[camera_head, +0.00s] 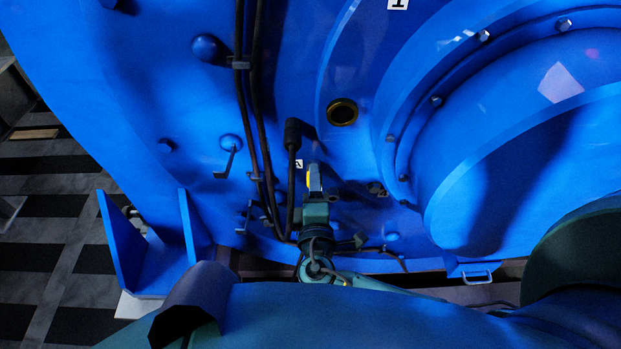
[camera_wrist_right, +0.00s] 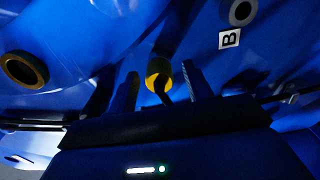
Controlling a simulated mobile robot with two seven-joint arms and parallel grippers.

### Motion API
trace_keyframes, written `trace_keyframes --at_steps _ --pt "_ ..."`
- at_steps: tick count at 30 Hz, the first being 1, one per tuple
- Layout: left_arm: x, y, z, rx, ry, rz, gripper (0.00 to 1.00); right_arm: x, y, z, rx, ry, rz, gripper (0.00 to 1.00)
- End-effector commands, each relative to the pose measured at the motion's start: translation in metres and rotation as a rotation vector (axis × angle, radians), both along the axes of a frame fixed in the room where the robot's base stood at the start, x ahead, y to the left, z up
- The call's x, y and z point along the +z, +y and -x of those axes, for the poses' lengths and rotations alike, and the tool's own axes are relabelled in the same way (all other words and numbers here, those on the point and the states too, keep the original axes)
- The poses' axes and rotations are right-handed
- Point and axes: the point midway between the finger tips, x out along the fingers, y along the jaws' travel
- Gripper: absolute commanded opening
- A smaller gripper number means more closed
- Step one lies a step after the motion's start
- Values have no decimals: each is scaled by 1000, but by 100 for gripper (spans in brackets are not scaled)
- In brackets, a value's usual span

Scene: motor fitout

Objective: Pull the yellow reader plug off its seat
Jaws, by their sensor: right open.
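The yellow reader plug (camera_wrist_right: 157,74) shows in the right wrist view as a yellow round body with a dark centre and a black lead, against the blue motor housing. In the head view a small yellow patch (camera_head: 308,180) shows beside the tip of my right gripper (camera_head: 315,178), which hides most of the plug. In the wrist view my right gripper (camera_wrist_right: 164,82) is open, with one dark finger on each side of the plug. I cannot tell whether the fingers touch it. The plug's seat is hidden. My left gripper is not in view.
A brass-rimmed hole (camera_head: 342,112) is in the blue housing (camera_head: 120,60) above my right gripper. A black connector (camera_head: 293,133) and dark cables (camera_head: 240,100) run close on its left. A label B (camera_wrist_right: 229,39) and a grey round fitting (camera_wrist_right: 242,12) are nearby.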

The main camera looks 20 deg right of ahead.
Motion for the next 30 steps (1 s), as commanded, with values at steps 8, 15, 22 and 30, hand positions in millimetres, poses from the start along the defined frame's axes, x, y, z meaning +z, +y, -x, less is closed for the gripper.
trace_keyframes --at_steps 8,15,22,30 --pt "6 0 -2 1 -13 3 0 0 0 0 0 0 0 51" --pt "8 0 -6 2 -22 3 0 0 0 0 0 1 -1 51" --pt "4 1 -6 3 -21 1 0 0 0 0 0 1 0 51" --pt "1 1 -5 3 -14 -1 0 0 0 0 0 1 0 51"
